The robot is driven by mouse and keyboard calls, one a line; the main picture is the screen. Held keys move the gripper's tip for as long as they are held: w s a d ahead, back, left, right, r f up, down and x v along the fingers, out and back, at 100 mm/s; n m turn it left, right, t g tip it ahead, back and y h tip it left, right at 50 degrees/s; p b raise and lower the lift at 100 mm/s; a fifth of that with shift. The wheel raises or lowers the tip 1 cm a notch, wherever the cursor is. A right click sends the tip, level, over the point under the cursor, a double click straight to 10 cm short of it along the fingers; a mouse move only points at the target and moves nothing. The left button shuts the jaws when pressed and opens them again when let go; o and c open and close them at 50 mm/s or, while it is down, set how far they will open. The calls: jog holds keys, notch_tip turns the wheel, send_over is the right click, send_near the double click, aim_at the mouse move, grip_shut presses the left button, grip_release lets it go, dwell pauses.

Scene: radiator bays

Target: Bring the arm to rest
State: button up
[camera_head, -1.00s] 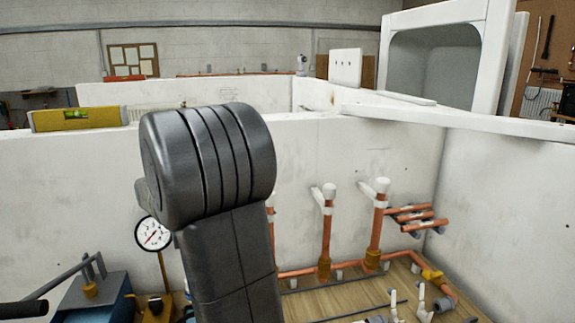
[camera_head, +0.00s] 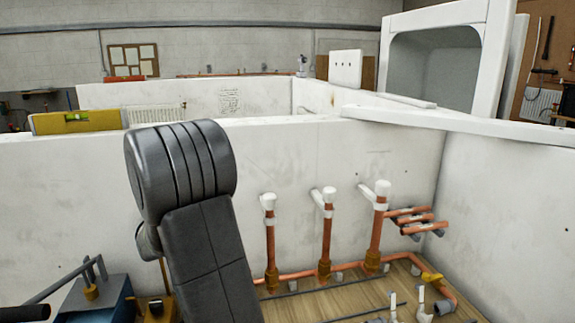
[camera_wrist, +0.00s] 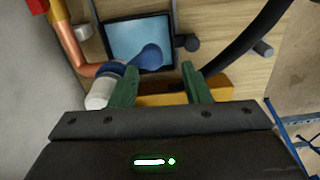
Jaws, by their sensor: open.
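My gripper (camera_wrist: 160,90) shows in the wrist view with its two green fingers apart and nothing between them. It hangs over the wooden floor of the bay, and a yellow block (camera_wrist: 215,84) lies beyond the fingertips, partly hidden by them. My dark arm stands in the left middle of the head view, in front of the white bay wall (camera_head: 300,155). The gripper itself does not show in the head view.
Upright copper pipes with white caps (camera_head: 327,230) stand to the right of my arm. A blue box (camera_head: 95,300) with a grey handle is at lower left. A tablet-like screen (camera_wrist: 138,42) and blue-and-white fitting (camera_wrist: 102,90) lie near the gripper. A yellow level (camera_head: 75,121) rests on the wall top.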

jog(key=a+r+m+p, duration=0.1)
jog(key=a+r+m, duration=0.3)
jog(key=r+m, duration=0.3)
jog(key=shift+s+a+r+m, duration=0.15)
jog(key=shift+s+r+m, duration=0.05)
jog(key=shift+m, duration=0.3)
dwell(0.5)
